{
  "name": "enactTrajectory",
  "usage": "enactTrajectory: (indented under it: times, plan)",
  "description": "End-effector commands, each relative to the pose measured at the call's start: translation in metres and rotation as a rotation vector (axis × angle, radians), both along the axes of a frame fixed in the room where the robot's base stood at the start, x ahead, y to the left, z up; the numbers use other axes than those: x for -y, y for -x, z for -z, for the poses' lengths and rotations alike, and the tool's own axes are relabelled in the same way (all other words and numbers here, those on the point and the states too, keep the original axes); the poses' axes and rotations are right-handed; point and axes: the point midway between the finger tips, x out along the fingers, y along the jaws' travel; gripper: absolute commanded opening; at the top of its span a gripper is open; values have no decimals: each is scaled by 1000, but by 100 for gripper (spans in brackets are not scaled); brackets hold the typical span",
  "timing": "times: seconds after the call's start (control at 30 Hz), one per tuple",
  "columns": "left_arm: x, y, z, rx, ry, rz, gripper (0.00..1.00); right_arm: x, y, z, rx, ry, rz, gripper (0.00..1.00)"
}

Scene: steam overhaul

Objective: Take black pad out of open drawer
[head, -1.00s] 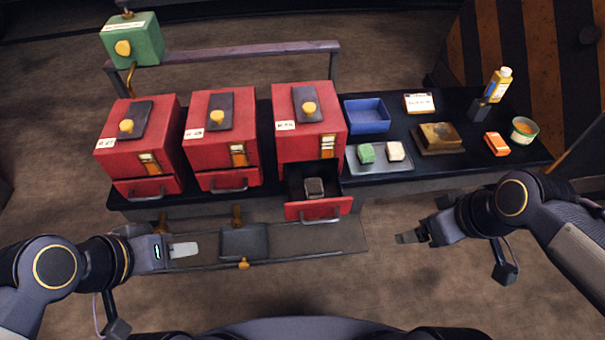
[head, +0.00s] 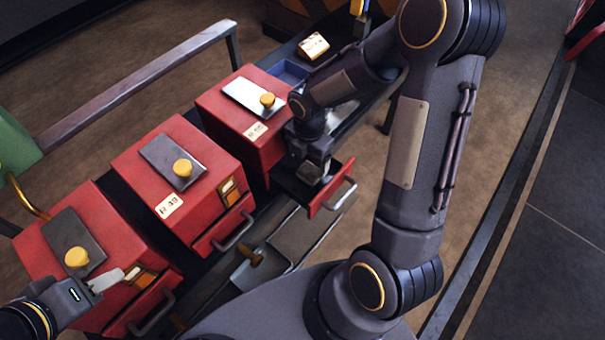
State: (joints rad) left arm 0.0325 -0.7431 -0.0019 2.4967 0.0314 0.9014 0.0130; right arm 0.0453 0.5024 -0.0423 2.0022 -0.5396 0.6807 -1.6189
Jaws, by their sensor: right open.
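The open drawer (head: 330,196) sticks out of the far red box (head: 240,118), with its red front and grey handle showing. My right gripper (head: 316,172) points down into this drawer and is open. The black pad is mostly or wholly hidden by the gripper, and I cannot tell whether the fingers touch it. My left gripper (head: 106,281) is beside the nearest red box, away from the open drawer; its pale fingers overlap in view, so I cannot tell if they are open.
The middle red box (head: 185,190) and near red box (head: 100,245) have their drawers shut. A blue tray (head: 288,71) and a white card block (head: 313,46) lie beyond the far box. My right arm covers much of the bench's far end. A metal rail (head: 140,85) runs behind the boxes.

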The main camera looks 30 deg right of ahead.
Motion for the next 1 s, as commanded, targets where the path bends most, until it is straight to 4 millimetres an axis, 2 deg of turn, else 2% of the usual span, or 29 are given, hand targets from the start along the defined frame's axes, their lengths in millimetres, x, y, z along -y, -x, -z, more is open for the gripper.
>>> enactTrajectory:
  times: [0.4, 0.7, 1.0]
  plan:
    - [0, 0, 5, 0, 0, 0, 36, 3, 4, 55, -2, 0, 3, 82]
    - [0, 0, 5, 0, 0, 0, 36, 4, 4, 59, 1, 0, 4, 82]
    - [0, 0, 5, 0, 0, 0, 36, 3, 4, 59, 0, -1, 4, 43]
